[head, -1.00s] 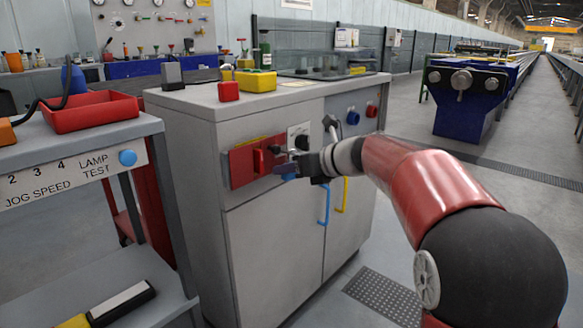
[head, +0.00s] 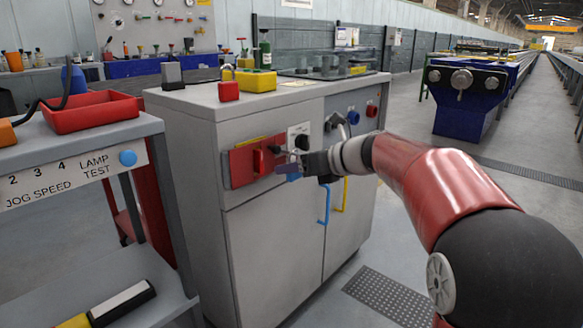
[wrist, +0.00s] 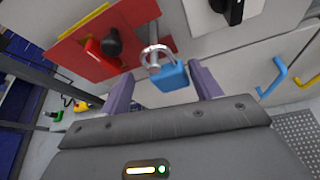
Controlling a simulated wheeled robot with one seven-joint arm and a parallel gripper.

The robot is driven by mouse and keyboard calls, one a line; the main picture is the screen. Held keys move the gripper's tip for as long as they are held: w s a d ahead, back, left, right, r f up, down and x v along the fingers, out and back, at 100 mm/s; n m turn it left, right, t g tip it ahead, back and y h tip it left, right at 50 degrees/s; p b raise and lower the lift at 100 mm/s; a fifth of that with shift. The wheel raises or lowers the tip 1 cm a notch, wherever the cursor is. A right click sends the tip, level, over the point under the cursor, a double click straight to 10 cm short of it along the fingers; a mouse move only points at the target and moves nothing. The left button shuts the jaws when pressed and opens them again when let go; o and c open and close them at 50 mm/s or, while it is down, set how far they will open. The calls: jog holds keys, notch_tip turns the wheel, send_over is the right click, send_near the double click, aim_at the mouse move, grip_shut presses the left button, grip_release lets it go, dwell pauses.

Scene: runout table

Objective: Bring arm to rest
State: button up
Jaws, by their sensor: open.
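My gripper (head: 284,167) is open in front of the grey cabinet (head: 265,235), at the red switch panel (head: 240,164). In the wrist view its two purple fingers (wrist: 160,72) stand apart. A blue padlock (wrist: 171,78) with a silver shackle (wrist: 154,54) shows between and just beyond them, with gaps on both sides. The shackle is by the edge of the red panel (wrist: 128,32); I cannot tell whether it passes through a hasp. The panel carries a red handle (wrist: 93,50) and a dark knob (wrist: 112,42).
A black rotary switch (head: 303,142) is close to my gripper. A blue door handle (head: 323,205) and a yellow one (head: 343,194) stick out below. A trolley with a red tray (head: 92,112) stands at left. Open floor (head: 415,235) lies right of the cabinet.

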jog(key=s+d+n+g+h+p, duration=0.1)
jog(key=s+d+n+p, duration=0.1)
jog(key=s+d+n, duration=0.3)
jog(key=s+d+r+n+h+p, duration=0.1)
jog(key=s+n+h, duration=0.15)
jog(key=s, duration=0.55)
jog(key=s+d+n+g+h+p, duration=0.1)
jog(key=s+d+n+p, duration=0.1)
jog(key=s+d+n, duration=0.3)
jog(key=s+d+f+n+h+p, duration=0.1)
jog(key=s+d+f+n+h, duration=0.2)
jog(key=s+n, duration=0.4)
jog(key=s+d+f+n+h+p, duration=0.2)
jog(key=s+d+f+n+h, duration=0.1)
jog(key=s+n, duration=0.4)
jog(key=s+d+h, duration=0.1)
jog(key=s, duration=0.2)
jog(key=shift+d+f, duration=0.3)
jog(key=shift+n, duration=0.25)
jog(key=shift+c, duration=0.4)
